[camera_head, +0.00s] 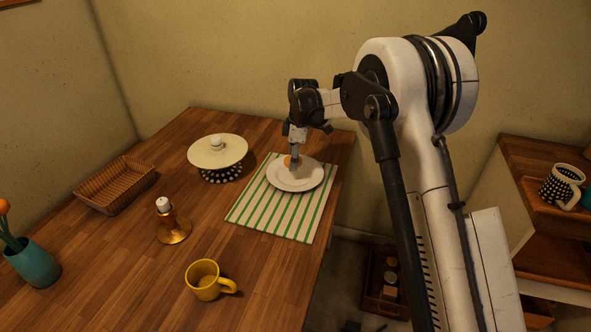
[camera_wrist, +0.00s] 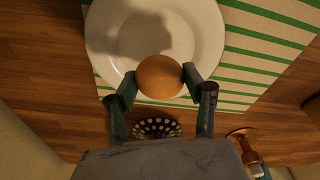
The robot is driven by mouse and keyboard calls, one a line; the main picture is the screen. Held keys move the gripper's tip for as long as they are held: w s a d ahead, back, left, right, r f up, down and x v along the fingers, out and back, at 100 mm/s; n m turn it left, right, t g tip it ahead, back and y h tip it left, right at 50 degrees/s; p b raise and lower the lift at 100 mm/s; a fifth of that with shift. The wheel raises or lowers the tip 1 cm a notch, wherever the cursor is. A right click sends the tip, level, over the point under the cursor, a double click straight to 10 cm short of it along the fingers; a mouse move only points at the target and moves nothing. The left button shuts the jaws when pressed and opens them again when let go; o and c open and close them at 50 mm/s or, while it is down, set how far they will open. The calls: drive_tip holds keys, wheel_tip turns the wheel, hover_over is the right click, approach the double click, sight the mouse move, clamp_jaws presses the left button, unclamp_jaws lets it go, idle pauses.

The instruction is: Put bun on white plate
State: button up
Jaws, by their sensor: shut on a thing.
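The bun (camera_wrist: 160,77) is round and golden brown, held between the two fingers of my gripper (camera_wrist: 160,80) in the wrist view. In the head view, my gripper (camera_head: 293,158) points down over the left part of the white plate (camera_head: 300,182), and a bit of the bun (camera_head: 287,161) shows beside the fingers. The plate also shows in the wrist view (camera_wrist: 112,40), behind the bun, with a shadow on it. I cannot tell whether the bun touches the plate.
The plate lies on a green-striped mat (camera_head: 270,219). A wicker basket (camera_head: 116,185), brass candle holder (camera_head: 172,226), yellow mug (camera_head: 206,281) and teal vase (camera_head: 33,262) stand farther off on the wooden table.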

sight(295, 175)
drive_tip(key=shift+w+d+f, duration=0.3)
drive_tip(key=shift+f, duration=1.95)
drive_tip(key=shift+f+b, duration=0.2)
drive_tip(key=shift+b, duration=0.2)
drive_tip(key=o, duration=1.2)
drive_tip(key=shift+c, duration=0.2)
drive_tip(key=shift+r, duration=0.1)
